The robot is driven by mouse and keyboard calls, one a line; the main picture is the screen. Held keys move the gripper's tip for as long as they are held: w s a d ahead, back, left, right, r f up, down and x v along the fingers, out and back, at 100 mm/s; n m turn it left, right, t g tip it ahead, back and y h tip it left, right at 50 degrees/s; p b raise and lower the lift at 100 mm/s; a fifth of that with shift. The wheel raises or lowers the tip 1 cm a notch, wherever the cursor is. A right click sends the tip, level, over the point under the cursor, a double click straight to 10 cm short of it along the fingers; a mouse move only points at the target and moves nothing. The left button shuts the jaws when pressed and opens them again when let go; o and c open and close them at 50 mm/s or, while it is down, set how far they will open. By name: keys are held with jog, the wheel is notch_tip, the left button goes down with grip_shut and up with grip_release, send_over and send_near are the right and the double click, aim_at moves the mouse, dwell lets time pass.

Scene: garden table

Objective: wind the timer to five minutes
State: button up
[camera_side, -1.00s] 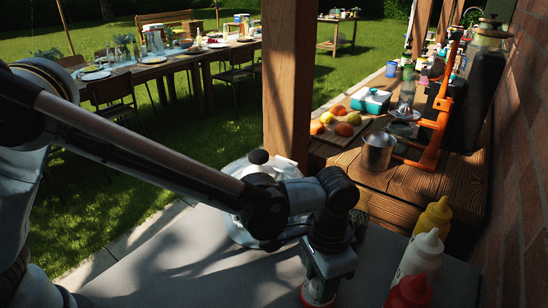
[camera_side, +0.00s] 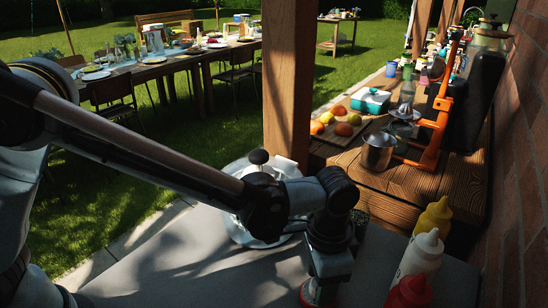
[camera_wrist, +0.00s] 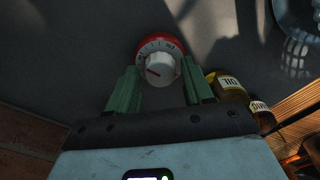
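The timer (camera_wrist: 160,61) is a round red body with a white numbered dial ring and a white knob on top. A short red mark shows on the knob's lower left; the numbers are too small to read. My gripper (camera_wrist: 160,80) is open, its two green fingers apart with the knob between and just beyond their tips in the wrist view. I cannot tell whether either finger touches it. In the side view my gripper (camera_side: 326,279) points down at the timer (camera_side: 308,293), which is partly hidden behind it at the bottom edge.
Yellow (camera_side: 434,217), white (camera_side: 420,258) and red (camera_side: 408,292) squeeze bottles stand right of my gripper. A wooden post (camera_side: 290,80) rises behind my arm. A metal pot (camera_side: 378,152) stands on the wooden counter. The grey tabletop (camera_side: 200,265) is clear at left.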

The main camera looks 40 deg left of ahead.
jog(key=shift+o, duration=0.8)
notch_tip(320, 180, up, 12)
jog(key=shift+r, duration=0.1)
jog(key=a+r+n+t+h, duration=0.1)
jog(key=a+n+t, duration=0.1)
jog(key=a, duration=0.6)
jog(key=a+r+n+t, duration=0.1)
jog(key=a+n, duration=0.2)
jog(key=a, duration=0.6)
jog(key=s+a+f+n+t, duration=0.1)
jog(key=s+a+n+t, duration=0.1)
jog(key=a, duration=0.3)
jog(key=s+a+f+n+t+y, duration=0.1)
jog(key=s+a+f+n+t, duration=0.1)
jog(key=a, duration=0.4)
jog(key=shift+s+a+f, duration=0.25)
jog(key=shift+s+f, duration=0.05)
jog(key=shift+s, duration=0.5)
